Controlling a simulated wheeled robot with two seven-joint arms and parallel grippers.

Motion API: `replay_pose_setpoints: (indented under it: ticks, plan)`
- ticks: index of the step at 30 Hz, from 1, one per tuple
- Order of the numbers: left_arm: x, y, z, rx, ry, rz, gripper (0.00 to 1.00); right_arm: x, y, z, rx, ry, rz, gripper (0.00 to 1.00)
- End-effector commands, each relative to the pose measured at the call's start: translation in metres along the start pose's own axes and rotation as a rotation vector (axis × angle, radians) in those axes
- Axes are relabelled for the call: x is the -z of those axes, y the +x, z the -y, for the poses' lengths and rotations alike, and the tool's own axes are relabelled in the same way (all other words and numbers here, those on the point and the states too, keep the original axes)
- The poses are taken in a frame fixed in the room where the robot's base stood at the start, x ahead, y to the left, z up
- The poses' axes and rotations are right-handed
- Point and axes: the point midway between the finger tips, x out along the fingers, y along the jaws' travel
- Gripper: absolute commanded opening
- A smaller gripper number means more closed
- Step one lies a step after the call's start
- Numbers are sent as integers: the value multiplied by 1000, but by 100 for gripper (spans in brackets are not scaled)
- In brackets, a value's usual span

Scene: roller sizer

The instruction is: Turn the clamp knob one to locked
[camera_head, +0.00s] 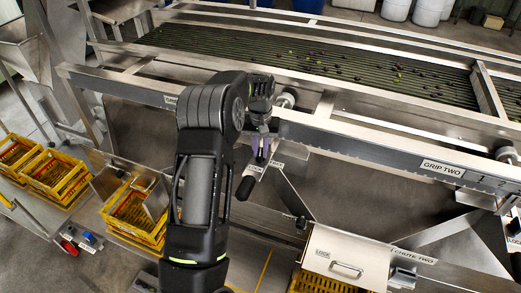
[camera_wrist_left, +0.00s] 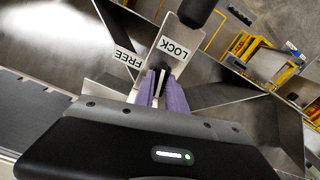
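My left gripper (camera_head: 261,152) points down at a small metal plate beside the machine's front beam. The plate carries a LOCK label (camera_wrist_left: 172,48) and a FREE label (camera_wrist_left: 128,57). In the left wrist view the purple fingers (camera_wrist_left: 161,92) are close together, one on each side of a slim dark piece (camera_wrist_left: 161,80) at the plate, which looks like the clamp knob. The fingers hide most of it, and I cannot tell whether they press on it or which label it points to. My right gripper is not in view.
A black handle (camera_head: 245,188) sticks out just below the plate; it also shows in the left wrist view (camera_wrist_left: 196,12). The long front beam (camera_head: 370,150) runs behind the gripper. A lidded metal chute (camera_head: 345,262) stands lower right, and yellow crates (camera_head: 130,212) stand lower left.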

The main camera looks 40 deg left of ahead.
Motion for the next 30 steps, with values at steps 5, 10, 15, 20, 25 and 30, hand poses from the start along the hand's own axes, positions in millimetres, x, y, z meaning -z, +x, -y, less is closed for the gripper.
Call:
replay_pose_setpoints:
  ticks: [5, 10, 15, 20, 25, 30]
  plan:
    - [0, 0, 0, 0, 0, 0, 0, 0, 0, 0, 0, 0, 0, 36]
    - [0, 0, 0, 0, 0, -1, 0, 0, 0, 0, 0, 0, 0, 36]
    - [0, 0, 0, 0, 0, -1, 0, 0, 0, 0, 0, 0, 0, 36]
    - [0, 2, 0, 0, 57, -1, 0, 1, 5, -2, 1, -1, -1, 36]
    - [1, 1, 0, -1, 221, -2, 0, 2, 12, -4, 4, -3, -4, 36]
    - [1, -1, 0, 0, 268, -2, 0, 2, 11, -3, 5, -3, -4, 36]
